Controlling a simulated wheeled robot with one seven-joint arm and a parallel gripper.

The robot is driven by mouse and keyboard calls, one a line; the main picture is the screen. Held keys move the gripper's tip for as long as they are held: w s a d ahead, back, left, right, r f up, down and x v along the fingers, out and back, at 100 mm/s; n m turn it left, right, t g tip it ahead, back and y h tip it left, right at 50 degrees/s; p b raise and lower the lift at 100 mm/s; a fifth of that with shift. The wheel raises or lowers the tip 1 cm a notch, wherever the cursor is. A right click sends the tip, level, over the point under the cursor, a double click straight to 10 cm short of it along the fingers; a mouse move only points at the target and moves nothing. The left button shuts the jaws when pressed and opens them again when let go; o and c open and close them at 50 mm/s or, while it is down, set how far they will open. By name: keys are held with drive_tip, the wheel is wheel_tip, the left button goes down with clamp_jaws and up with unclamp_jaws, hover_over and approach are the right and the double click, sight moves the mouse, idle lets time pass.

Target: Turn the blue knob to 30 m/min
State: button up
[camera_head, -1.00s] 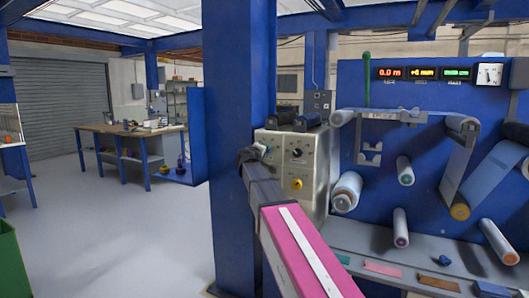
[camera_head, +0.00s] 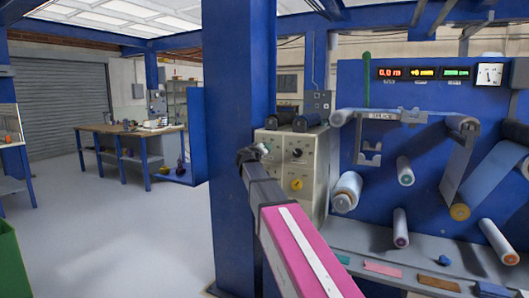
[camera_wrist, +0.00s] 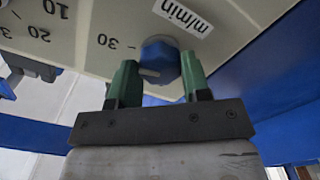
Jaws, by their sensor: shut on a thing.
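The blue knob (camera_wrist: 162,60) sits on the pale panel in the wrist view, which shows the panel upside down. My gripper (camera_wrist: 158,78) has its green fingers on either side of the knob and is shut on it. A white line on the knob points to the lower left in that view. A "30" mark (camera_wrist: 119,42) is left of the knob, and an "m/min" label (camera_wrist: 182,15) is above it. I cannot tell whether line and mark match exactly. In the head view my gripper (camera_head: 263,148) is at the control box (camera_head: 312,182), and the knob is not clearly visible.
A black dial (camera_head: 297,153) and a yellow knob (camera_head: 297,184) are on the box front. A blue post (camera_head: 243,80) stands close to my arm. The roller panel (camera_head: 425,160) with its rollers is to the right. Open floor (camera_head: 110,235) lies to the left.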

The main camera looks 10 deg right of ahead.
drive_tip(key=o, duration=0.9)
drive_tip(key=v, duration=1)
drive_tip(key=shift+s+a, duration=0.2)
drive_tip(key=shift+s, duration=0.15)
